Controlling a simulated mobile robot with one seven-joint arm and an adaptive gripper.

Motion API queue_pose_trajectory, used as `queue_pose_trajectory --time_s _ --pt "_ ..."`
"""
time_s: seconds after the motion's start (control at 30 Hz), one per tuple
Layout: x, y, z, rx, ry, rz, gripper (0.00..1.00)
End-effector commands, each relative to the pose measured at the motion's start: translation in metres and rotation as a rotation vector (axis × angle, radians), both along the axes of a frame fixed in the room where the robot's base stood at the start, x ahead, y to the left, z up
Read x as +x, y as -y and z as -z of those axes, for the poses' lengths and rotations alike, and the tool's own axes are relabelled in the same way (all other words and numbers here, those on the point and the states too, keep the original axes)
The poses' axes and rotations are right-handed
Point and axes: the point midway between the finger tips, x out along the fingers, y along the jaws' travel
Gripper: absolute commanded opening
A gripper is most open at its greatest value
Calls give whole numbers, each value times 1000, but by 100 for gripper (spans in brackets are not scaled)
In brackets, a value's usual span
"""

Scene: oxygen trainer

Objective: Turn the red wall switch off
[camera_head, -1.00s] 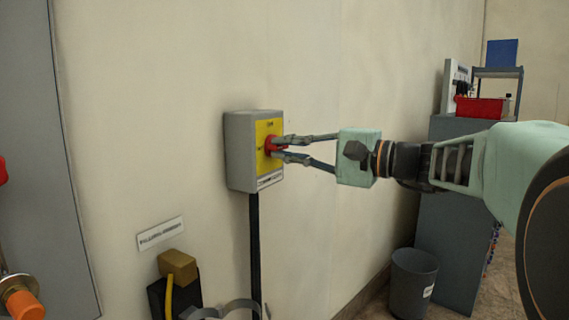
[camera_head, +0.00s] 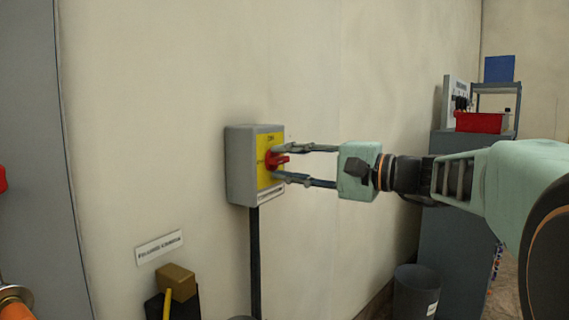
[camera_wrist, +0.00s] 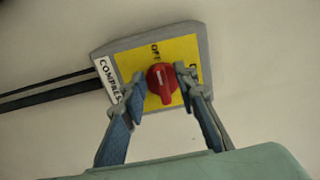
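The red switch knob (camera_head: 277,160) sits on the yellow face (camera_head: 266,142) of a grey wall box (camera_head: 240,165). In the wrist view the red knob (camera_wrist: 162,92) has a white mark turned towards the "OFF" lettering; "ON" is at the right, partly hidden by a finger. My gripper (camera_head: 284,164) is open, with one finger above and one below the knob in the head view. In the wrist view my gripper's fingertips (camera_wrist: 160,86) stand on both sides of the knob, with gaps between them and it.
A black conduit (camera_head: 255,262) runs down from the box. A labelled plate (camera_head: 159,247) and a brown block (camera_head: 177,281) are below left. A grey cabinet (camera_head: 460,205) with a red bin (camera_head: 480,122) stands right, beside a waste bin (camera_head: 414,295). The wall around the box is clear.

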Motion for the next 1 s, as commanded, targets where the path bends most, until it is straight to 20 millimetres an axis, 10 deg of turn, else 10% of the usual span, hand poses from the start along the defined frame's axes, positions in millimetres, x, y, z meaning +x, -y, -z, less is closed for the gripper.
queue_pose_trajectory --time_s 1.0 --pt "-63 102 0 0 0 0 28"
